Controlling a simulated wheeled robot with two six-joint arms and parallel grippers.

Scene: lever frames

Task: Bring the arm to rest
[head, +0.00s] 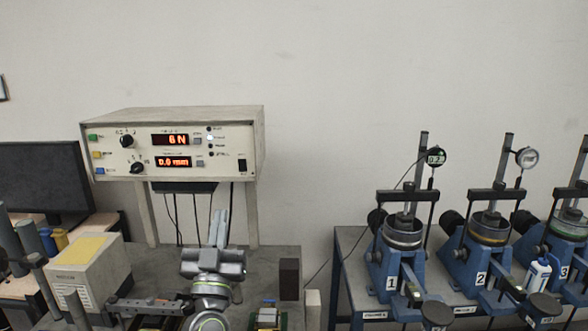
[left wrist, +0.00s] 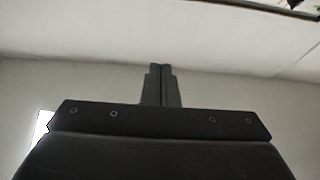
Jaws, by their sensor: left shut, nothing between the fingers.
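My left gripper (head: 221,222) points up in the head view, in front of the bench below the display box. Its two fingers are together, with nothing between them. In the left wrist view the gripper (left wrist: 160,70) is also closed, its fingers upright against a plain wall. Its fingers touch no object that I can see. My right gripper shows in neither view.
A display box (head: 172,155) with red digits stands on legs at the back. Blue lever frames numbered 1 (head: 391,262), 2 (head: 480,261) and 3 (head: 566,250) stand on the right table. A white box (head: 88,279) and a dark monitor (head: 42,178) are at left.

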